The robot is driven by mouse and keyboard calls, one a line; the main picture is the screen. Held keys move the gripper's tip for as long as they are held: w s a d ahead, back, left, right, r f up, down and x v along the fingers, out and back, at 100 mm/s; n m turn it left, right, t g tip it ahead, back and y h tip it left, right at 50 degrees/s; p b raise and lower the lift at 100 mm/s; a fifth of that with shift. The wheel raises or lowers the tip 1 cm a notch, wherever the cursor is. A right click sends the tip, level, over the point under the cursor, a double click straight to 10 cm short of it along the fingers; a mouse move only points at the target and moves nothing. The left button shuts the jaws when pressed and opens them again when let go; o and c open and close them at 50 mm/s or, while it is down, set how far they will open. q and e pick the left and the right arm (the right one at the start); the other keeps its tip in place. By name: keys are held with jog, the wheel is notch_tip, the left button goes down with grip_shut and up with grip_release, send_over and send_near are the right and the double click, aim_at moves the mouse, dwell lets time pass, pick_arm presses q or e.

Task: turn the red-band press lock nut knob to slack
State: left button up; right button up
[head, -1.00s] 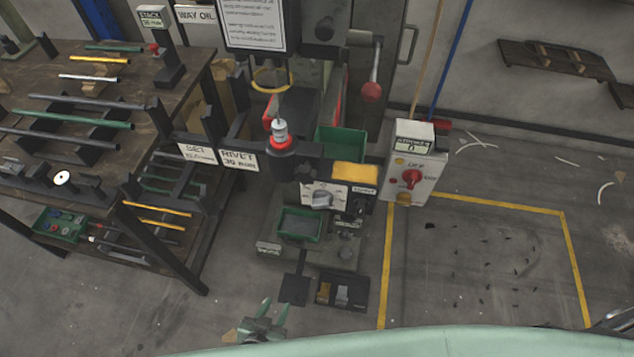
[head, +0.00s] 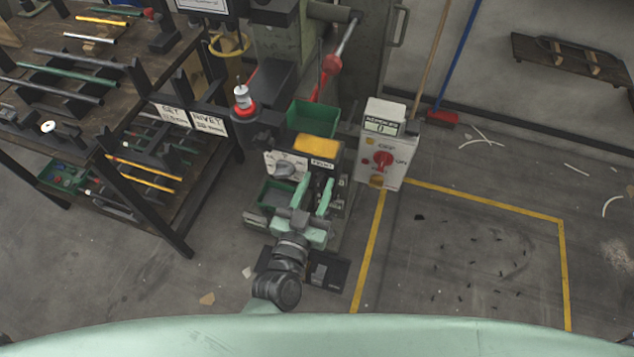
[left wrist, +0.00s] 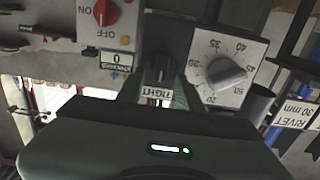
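The press has a red band (head: 246,110) around its column. Its front panel carries a white dial with a grey pointer knob (head: 284,170), numbered in the left wrist view (left wrist: 225,74). Beside the dial is the black lock nut knob (left wrist: 160,70), with a label reading TIGHT (left wrist: 158,94); the label also shows in the head view (head: 322,163). My left gripper (head: 314,187) is open in front of the panel. In the left wrist view its fingers (left wrist: 159,86) stand on either side of the lock nut knob, with no clear contact. My right gripper is out of view.
A control box with a red switch (head: 383,159) stands right of the press and close to my left gripper. A green bin (head: 314,118) and a yellow block (head: 316,145) sit above the panel. A rack table (head: 110,140) stands left.

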pick_arm(q)
jog(key=shift+w+d, duration=0.1)
jog(key=shift+w, duration=0.15)
jog(key=shift+c, duration=0.3)
grip_shut()
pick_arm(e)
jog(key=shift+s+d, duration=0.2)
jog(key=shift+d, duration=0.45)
